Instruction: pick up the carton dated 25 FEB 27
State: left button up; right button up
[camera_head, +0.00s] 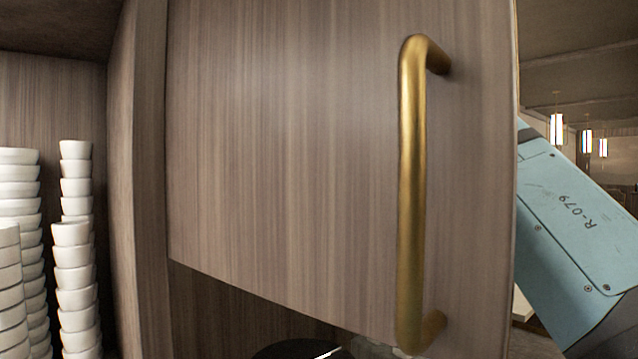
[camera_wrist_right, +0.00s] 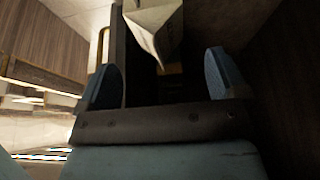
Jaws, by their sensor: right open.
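No carton shows in the head view, and no date is readable in either view. In the right wrist view a pale, pointed-edged object (camera_wrist_right: 155,22), possibly a carton, shows at the top, ahead of my right gripper (camera_wrist_right: 163,72). That gripper's two blue fingertips are wide apart, with nothing visibly held between them. The object's lower corner hangs in line with the gap between the fingers; I cannot tell how far off it is. My left gripper is not in view.
A wooden cabinet door (camera_head: 280,140) with a vertical brass handle (camera_head: 411,190) fills the middle of the head view. Stacks of white bowls (camera_head: 75,245) stand on the left. My light-blue arm link is at the right. Dark panelling (camera_wrist_right: 285,90) lies close on the wrist view's right.

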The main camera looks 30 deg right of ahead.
jog(key=x, duration=0.5)
jog(key=shift+d, duration=0.1)
jog(key=shift+s, duration=0.1)
jog(key=c, duration=0.3)
grip_shut()
